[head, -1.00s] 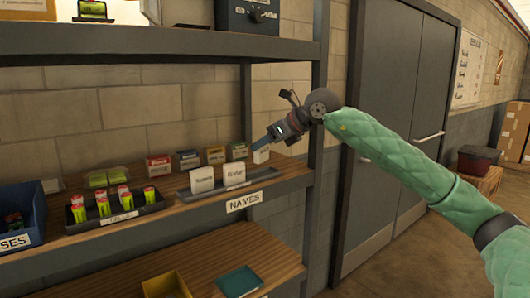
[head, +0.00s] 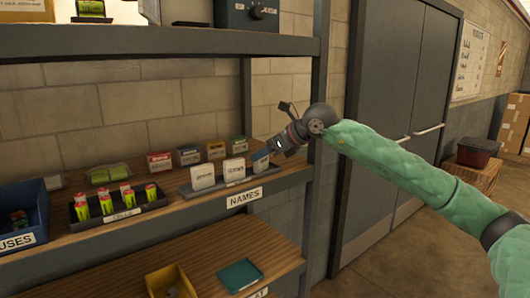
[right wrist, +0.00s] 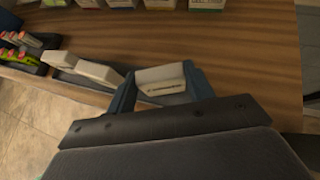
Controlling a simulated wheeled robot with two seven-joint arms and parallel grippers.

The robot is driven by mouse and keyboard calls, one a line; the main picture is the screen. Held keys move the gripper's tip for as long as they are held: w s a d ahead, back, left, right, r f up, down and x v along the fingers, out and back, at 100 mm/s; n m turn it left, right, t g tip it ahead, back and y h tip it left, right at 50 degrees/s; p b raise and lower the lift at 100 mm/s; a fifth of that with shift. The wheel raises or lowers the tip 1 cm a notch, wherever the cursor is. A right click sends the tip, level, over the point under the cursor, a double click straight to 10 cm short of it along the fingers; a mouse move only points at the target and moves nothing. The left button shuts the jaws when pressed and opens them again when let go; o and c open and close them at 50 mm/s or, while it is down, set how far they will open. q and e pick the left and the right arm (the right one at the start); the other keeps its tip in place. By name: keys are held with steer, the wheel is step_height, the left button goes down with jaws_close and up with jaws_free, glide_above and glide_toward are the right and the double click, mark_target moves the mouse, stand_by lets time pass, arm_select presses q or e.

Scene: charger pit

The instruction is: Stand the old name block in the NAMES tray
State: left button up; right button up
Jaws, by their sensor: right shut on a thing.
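The grey NAMES tray (head: 222,189) lies along the front edge of the middle shelf. Two white name blocks, one at the left (head: 202,177) and one beside it (head: 234,169), stand in it. My right gripper (head: 260,162) is shut on a third white name block (right wrist: 161,84), with a blue finger on each side of it in the right wrist view. That block is at the tray's right end, in line with the other two. In the head view the finger mostly hides it. I cannot tell whether it touches the tray floor. My left gripper is not in view.
Several small boxes (head: 160,162) stand in a row behind the tray. A dark tray (head: 118,213) with green-yellow cells is to its left, beside a blue bin (head: 22,215). A shelf post (head: 317,130) rises close to the right of my gripper. A lower shelf holds a yellow bin (head: 170,284).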

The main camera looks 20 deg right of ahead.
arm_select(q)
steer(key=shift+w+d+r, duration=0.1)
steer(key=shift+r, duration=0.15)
arm_select(e)
steer(key=shift+f, duration=0.1)
steer(key=o, duration=0.9)
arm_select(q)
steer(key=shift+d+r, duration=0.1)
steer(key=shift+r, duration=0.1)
arm_select(e)
steer(key=shift+o, duration=0.3)
steer(key=shift+s, duration=0.1)
steer(key=shift+s+d+r, duration=0.15)
steer(key=shift+d+r, duration=0.05)
steer(key=shift+r, duration=0.05)
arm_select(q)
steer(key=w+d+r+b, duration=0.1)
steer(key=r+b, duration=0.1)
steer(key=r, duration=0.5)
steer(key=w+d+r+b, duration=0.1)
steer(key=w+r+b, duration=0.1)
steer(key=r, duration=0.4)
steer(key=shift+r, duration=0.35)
arm_select(e)
steer(key=v, duration=1.1)
steer(key=shift+r, duration=0.15)
steer(key=shift+s, duration=0.1)
